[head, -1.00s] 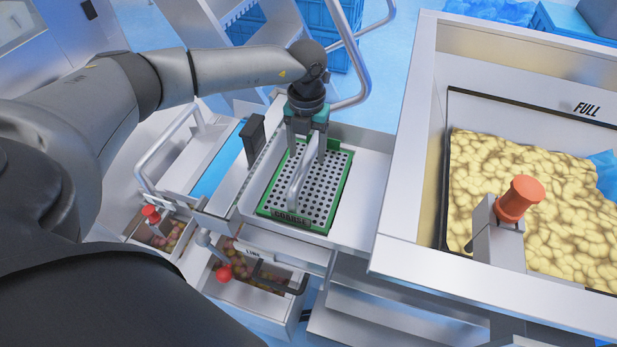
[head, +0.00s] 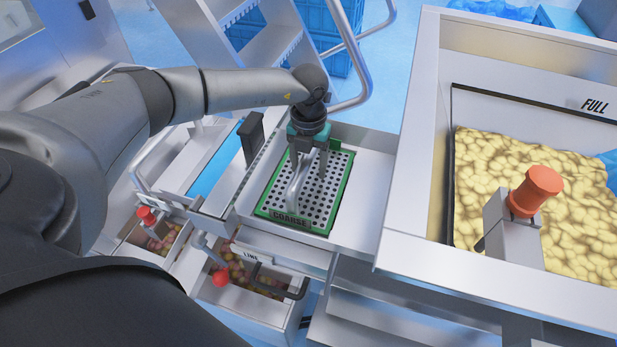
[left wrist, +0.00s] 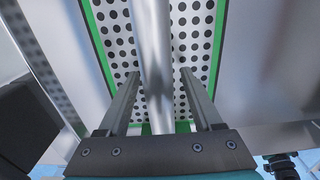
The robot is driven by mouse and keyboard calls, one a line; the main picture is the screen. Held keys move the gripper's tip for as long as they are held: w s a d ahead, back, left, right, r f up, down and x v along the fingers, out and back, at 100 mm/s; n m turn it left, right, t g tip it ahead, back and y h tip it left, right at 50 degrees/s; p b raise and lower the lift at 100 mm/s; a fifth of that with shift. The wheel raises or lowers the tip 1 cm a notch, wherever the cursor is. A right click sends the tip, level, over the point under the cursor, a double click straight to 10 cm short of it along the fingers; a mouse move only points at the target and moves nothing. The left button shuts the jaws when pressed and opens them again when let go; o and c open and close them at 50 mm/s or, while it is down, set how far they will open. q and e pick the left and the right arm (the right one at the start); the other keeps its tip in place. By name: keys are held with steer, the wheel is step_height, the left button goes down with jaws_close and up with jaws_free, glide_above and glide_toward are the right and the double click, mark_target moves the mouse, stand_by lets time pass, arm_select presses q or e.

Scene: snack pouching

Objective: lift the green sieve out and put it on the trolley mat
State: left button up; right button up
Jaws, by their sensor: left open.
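The green sieve (head: 334,192) is a perforated metal plate with a green rim, a raised metal bar handle and a label reading COARSE. It sits in a metal housing in the middle of the head view. My left gripper (head: 309,172) is over the sieve, pointing down, with its fingers on either side of the handle. In the left wrist view the handle (left wrist: 152,50) runs between the two spread fingers of the gripper (left wrist: 153,75), with gaps on both sides. The trolley mat may be the blue strip (head: 216,160) left of the sieve; I cannot tell. My right gripper does not show.
A large metal hopper (head: 405,245) of yellow snacks, marked FULL, stands at the right with an orange knob (head: 537,190). A black upright block (head: 252,138) stands left of the sieve. Bins with red knobs (head: 221,279) sit below. A curved rail (head: 352,60) rises behind.

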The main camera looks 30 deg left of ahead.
arm_select(q)
jaws_close()
stand_by(0.6)
stand_by(0.9)
